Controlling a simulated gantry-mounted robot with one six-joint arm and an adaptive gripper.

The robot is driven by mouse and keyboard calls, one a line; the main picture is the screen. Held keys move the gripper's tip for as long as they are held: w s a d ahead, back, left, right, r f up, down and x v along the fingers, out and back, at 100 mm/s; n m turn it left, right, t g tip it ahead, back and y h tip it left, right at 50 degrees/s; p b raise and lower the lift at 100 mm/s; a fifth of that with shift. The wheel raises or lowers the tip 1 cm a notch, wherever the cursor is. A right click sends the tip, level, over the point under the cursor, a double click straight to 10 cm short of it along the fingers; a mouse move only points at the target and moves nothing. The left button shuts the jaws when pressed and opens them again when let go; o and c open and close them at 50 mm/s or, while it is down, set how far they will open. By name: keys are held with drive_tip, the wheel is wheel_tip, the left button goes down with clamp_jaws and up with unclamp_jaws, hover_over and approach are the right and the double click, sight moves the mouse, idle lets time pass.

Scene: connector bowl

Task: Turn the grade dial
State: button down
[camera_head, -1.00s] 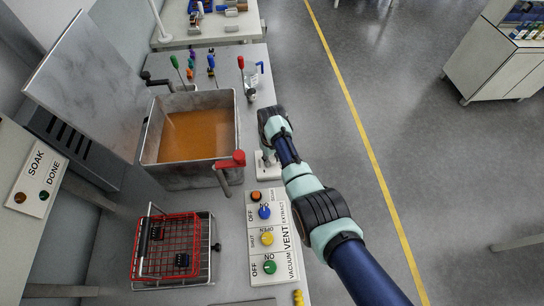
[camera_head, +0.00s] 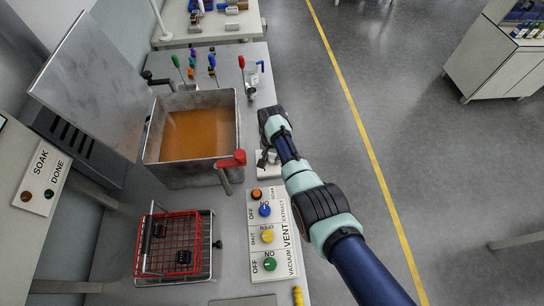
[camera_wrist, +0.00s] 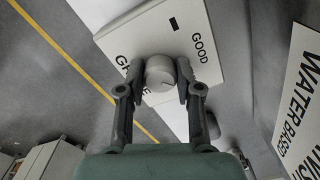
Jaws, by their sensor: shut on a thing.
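The grade dial is a round pale grey knob (camera_wrist: 160,76) on a white panel (camera_wrist: 125,25) in the wrist view. The panel shows the word GOOD, a small dark rectangle, and a word partly hidden by my gripper. My gripper (camera_wrist: 158,80) has one finger on each side of the knob and is shut on it. In the head view my gripper (camera_head: 268,158) is beside a white panel, right of the tank, and my arm hides most of the dial there.
A metal tank (camera_head: 195,180) of orange liquid with a red-handled lever (camera_head: 232,160) stands left of my gripper. A red wire basket (camera_head: 172,245) and a panel of coloured knobs (camera_head: 280,235) are nearer. A WATER BASED sign (camera_wrist: 300,95) is at the wrist view's right.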

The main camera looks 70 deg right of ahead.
sight(272, 157)
drive_tip(key=shift+m, duration=0.9)
drive_tip(key=c, duration=0.8)
unclamp_jaws()
drive_tip(key=shift+o, duration=0.2)
drive_tip(key=shift+r, duration=0.15)
wheel_tip(272, 157, up, 12)
